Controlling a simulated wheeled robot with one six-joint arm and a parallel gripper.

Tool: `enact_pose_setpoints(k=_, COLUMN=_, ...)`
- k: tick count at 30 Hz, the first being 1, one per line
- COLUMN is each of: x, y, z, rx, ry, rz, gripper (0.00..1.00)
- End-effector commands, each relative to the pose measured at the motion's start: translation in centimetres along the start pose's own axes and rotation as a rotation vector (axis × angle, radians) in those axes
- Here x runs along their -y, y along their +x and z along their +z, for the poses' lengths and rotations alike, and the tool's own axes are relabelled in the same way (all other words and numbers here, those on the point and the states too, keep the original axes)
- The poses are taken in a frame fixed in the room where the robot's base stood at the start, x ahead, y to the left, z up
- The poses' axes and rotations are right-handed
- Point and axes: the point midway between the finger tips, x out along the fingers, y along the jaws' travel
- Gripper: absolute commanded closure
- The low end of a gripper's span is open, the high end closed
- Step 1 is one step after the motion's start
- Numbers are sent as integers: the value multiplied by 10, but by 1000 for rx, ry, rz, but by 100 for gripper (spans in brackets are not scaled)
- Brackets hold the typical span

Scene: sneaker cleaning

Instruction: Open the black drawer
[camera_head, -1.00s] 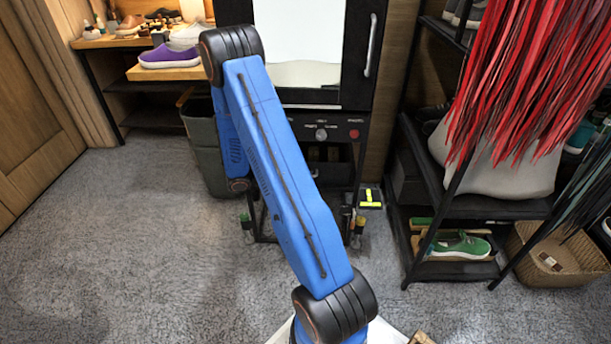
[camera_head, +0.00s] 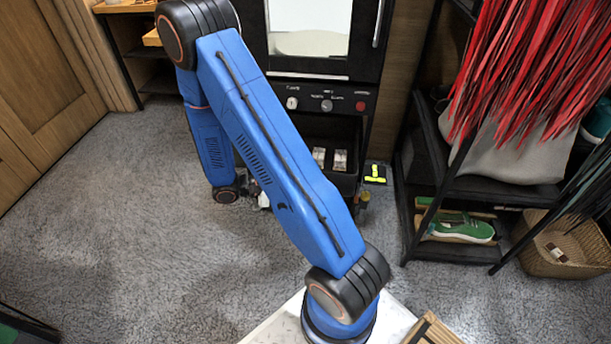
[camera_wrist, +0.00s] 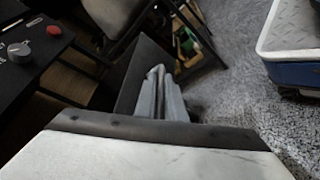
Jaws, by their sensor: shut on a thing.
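The black drawer (camera_head: 342,178) is under the control panel of the black cabinet in the head view. It stands pulled out, with its dark inside and small pale items showing. My arm covers its left part. In the wrist view its dark front (camera_wrist: 139,68) stands away from the cabinet, with a dark gap between them. My gripper (camera_wrist: 158,78) is shut at this front, with its grey fingers close together there. What exactly lies between the fingertips is hidden.
The control panel (camera_head: 326,100) with knobs and a red button is above the drawer. A black shoe rack (camera_head: 440,190) with a green sneaker (camera_head: 462,228) and a wicker basket (camera_head: 570,245) stand at right. Grey carpet (camera_head: 130,230) is clear at left.

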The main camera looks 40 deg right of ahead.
Motion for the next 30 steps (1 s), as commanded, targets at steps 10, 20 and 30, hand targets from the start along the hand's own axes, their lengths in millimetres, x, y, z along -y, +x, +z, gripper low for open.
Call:
enact_pose_setpoints(k=10, x=11, y=-7, z=14, rx=-1, ry=1, rz=-1, gripper=100)
enact_pose_setpoints(k=20, x=11, y=-7, z=14, rx=-2, ry=2, rz=-1, gripper=84)
enact_pose_setpoints(k=30, x=11, y=-8, z=14, rx=-1, ry=1, rz=-1, gripper=83)
